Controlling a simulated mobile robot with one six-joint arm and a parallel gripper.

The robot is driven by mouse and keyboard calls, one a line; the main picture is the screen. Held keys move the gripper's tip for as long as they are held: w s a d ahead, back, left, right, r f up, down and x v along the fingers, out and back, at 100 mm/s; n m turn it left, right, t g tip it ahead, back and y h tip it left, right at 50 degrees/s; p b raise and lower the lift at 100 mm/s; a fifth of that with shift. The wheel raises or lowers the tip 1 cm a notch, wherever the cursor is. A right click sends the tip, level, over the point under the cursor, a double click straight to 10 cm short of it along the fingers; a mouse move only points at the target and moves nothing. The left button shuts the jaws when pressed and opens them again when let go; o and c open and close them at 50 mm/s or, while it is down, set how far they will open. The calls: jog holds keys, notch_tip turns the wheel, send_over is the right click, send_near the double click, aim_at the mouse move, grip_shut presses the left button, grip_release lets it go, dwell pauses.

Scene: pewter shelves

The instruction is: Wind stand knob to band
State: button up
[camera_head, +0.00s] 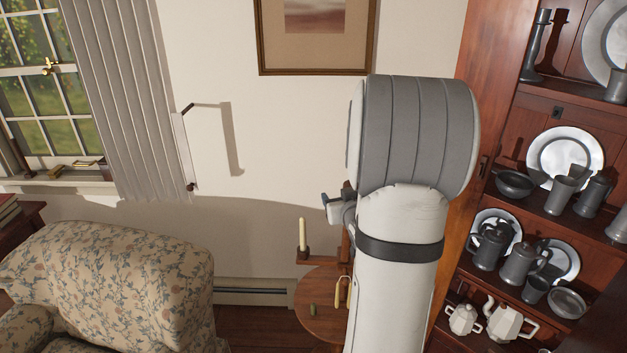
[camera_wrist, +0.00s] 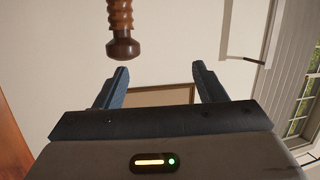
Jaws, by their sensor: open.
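A turned brown wooden knob (camera_wrist: 123,48) on a ribbed shaft (camera_wrist: 120,14) enters the wrist view from the top edge. My gripper (camera_wrist: 158,80) is open and empty. In the head view, part of my gripper (camera_head: 330,206) shows left of my arm, beside a wooden post (camera_head: 345,246). My arm hides most of the post and stand. I cannot make out a band.
A floral armchair (camera_head: 110,280) stands at the left. A wooden shelf unit (camera_head: 475,140) with pewter plates, cups and jugs is close on the right. A small green object (camera_head: 312,309) sits on the table. A framed picture (camera_head: 316,70) hangs on the wall behind.

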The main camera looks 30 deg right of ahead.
jog(key=s+d+f+t, duration=0.2)
jog(key=d+t, duration=0.1)
jog(key=d, duration=0.2)
jog(key=p+x, duration=0.1)
jog(key=x, duration=0.7)
jog(key=shift+p, duration=0.4)
